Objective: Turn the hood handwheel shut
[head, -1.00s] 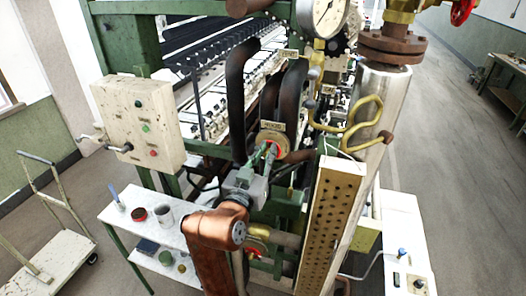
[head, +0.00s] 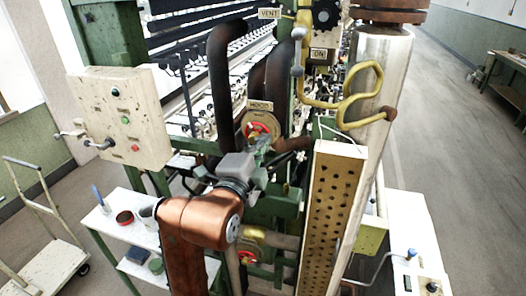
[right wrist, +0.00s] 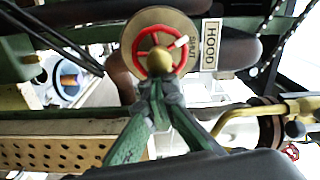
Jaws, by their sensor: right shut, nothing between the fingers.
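The hood handwheel (head: 255,130) is a small red spoked wheel on a round brass-coloured plate, under a HOOD label (head: 259,106). In the right wrist view the handwheel (right wrist: 143,43) shows whole, with a brass hub, a white mark on its rim, and SHUT lettering on the plate beside that mark. My right gripper (head: 264,146) has green fingers, closed together and empty. In the right wrist view its fingertips (right wrist: 160,82) are just below the hub, overlapping the wheel's lower edge; whether they touch it I cannot tell. My left gripper is out of view.
Dark curved pipes (head: 220,85) rise beside the wheel. A perforated brass-coloured panel (head: 328,215) and a thick metal column (head: 375,100) stand close on the right. A second red wheel (head: 246,256) is lower down. A control box (head: 120,115) is at left.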

